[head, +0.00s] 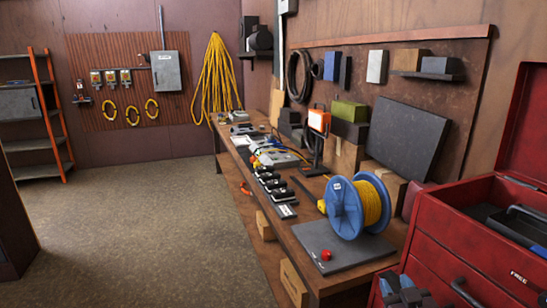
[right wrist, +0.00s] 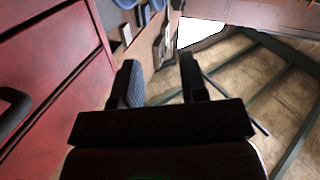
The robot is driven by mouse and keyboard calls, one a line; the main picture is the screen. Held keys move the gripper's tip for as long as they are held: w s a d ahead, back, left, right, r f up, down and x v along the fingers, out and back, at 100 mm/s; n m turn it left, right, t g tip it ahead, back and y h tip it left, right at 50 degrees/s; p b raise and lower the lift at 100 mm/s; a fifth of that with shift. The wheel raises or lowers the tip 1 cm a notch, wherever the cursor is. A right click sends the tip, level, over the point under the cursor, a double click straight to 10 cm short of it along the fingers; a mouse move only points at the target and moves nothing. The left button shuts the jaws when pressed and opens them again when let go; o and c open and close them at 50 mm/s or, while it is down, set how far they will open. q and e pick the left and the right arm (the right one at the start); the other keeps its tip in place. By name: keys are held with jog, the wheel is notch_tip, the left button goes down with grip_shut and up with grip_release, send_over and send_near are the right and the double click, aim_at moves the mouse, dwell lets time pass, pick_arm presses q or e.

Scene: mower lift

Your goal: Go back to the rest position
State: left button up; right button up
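My right gripper (head: 400,286) shows at the bottom of the head view, in front of the red tool chest (head: 450,235). In the right wrist view its two fingers (right wrist: 160,78) stand apart with nothing between them. The red chest drawers (right wrist: 50,70) fill the left of that view, beside the gripper and apart from the fingers. My left gripper is not in view.
A long workbench (head: 300,232) runs along the right wall. It holds a blue reel of yellow cable (head: 345,205) on a dark plate with a red knob (head: 326,255), and several tools. The floor (head: 150,230) left of the bench is clear. Orange-framed shelves (head: 48,115) stand far left.

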jog(key=s+f+m+g, duration=0.1)
jog(key=s+f+g, duration=0.5)
jog(key=s+f, duration=1.4)
jog(key=s, duration=0.4)
jog(key=shift+d+f+m+h, duration=0.2)
jog(key=shift+f+m+h, duration=0.1)
jog(key=shift+f+h, duration=0.1)
